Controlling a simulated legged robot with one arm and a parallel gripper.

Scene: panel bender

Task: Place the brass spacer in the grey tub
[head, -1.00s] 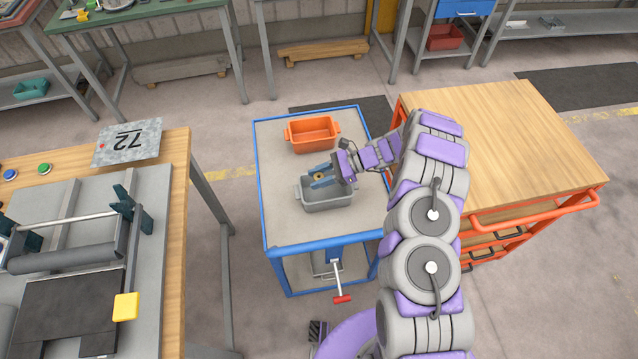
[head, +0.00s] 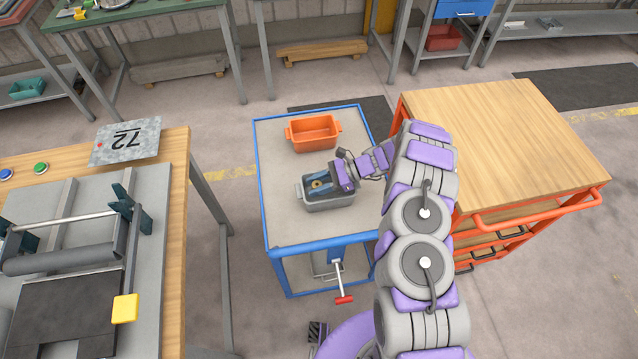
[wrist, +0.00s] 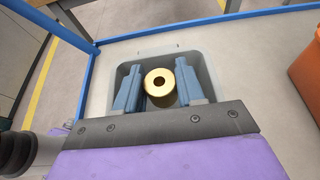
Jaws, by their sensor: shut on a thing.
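The brass spacer (wrist: 160,82) is a short gold ring with a centre hole. It sits between the blue fingers of my gripper (wrist: 159,85), with its hole facing the wrist camera. In the head view the spacer (head: 317,184) shows small between the fingertips of my gripper (head: 317,183). The grey tub (head: 330,204) stands on the blue-framed cart, and my fingers are over and partly within its opening. In the wrist view the tub's rim (wrist: 205,63) surrounds the fingers. I cannot tell whether the spacer touches the tub floor.
An orange tub (head: 313,133) stands behind the grey tub on the same cart (head: 275,225). A wooden-topped orange cart (head: 500,140) is on the right. A bench with the panel bender (head: 70,250) is on the left. The cart top in front of the grey tub is clear.

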